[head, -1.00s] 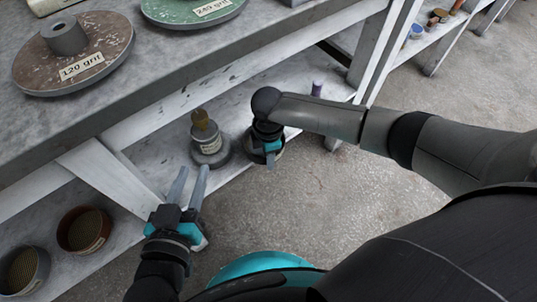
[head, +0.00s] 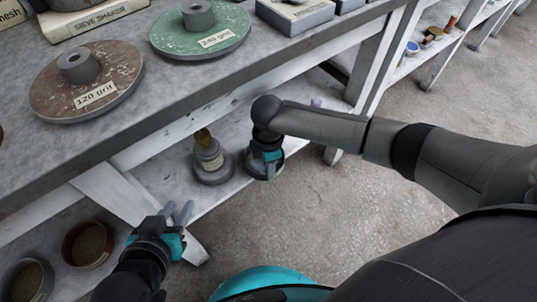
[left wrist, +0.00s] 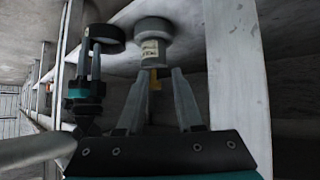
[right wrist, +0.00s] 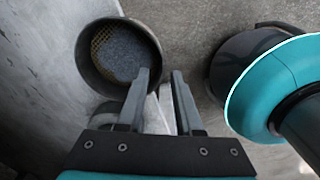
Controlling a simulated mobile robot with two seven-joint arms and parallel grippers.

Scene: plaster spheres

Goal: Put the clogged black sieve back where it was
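The black sieve (right wrist: 88,70), its mesh (right wrist: 103,40) largely covered with grey material, is in the right wrist view. It also shows under my right arm in the head view (head: 265,174), at the front edge of the lower shelf (head: 225,190). My right gripper (right wrist: 160,72) is open, its fingers apart at the sieve's near rim, seemingly one on each side of the wall. Whether the sieve fully rests on the shelf is hard to tell. My left gripper (head: 180,210) is open and empty, in front of the shelf, apart from everything.
A labelled grey container with a yellowish-brown top (head: 209,155) stands on the shelf left of the sieve. Two other sieves, brown (head: 88,244) and dark (head: 27,280), sit lower left. The tabletop (head: 165,105) overhangs the shelf. A pale leg (head: 115,198) stands near my left gripper.

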